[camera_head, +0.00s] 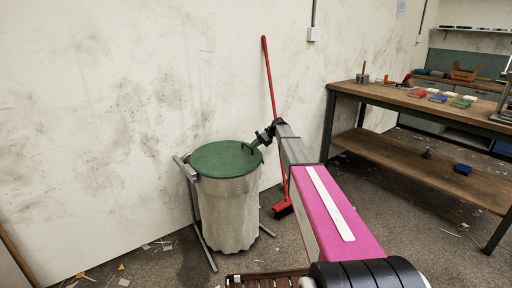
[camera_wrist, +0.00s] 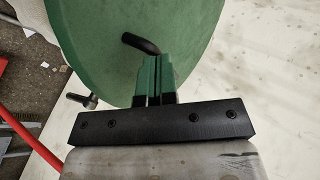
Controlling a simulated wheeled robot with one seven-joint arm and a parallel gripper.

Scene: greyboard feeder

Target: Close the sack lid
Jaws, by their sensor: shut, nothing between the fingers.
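The round green sack lid (camera_head: 222,158) lies flat over the mouth of the pale grey sack (camera_head: 230,212), which hangs in a metal stand (camera_head: 196,222). The lid also fills the upper middle of the wrist view (camera_wrist: 100,35). A black handle (camera_wrist: 138,43) shows on the lid there, just beyond my fingertips. My gripper (camera_head: 256,143) is at the lid's right edge, close to the handle. In the wrist view its green fingers (camera_wrist: 155,62) are together, with nothing between them. I cannot tell whether they touch the lid or the handle.
A red broom (camera_head: 270,80) leans on the wall behind my arm, its head (camera_head: 283,209) on the floor. A wooden workbench (camera_head: 420,105) with small coloured items stands at right. Scraps litter the floor. A brown slatted thing (camera_head: 265,279) lies at the bottom.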

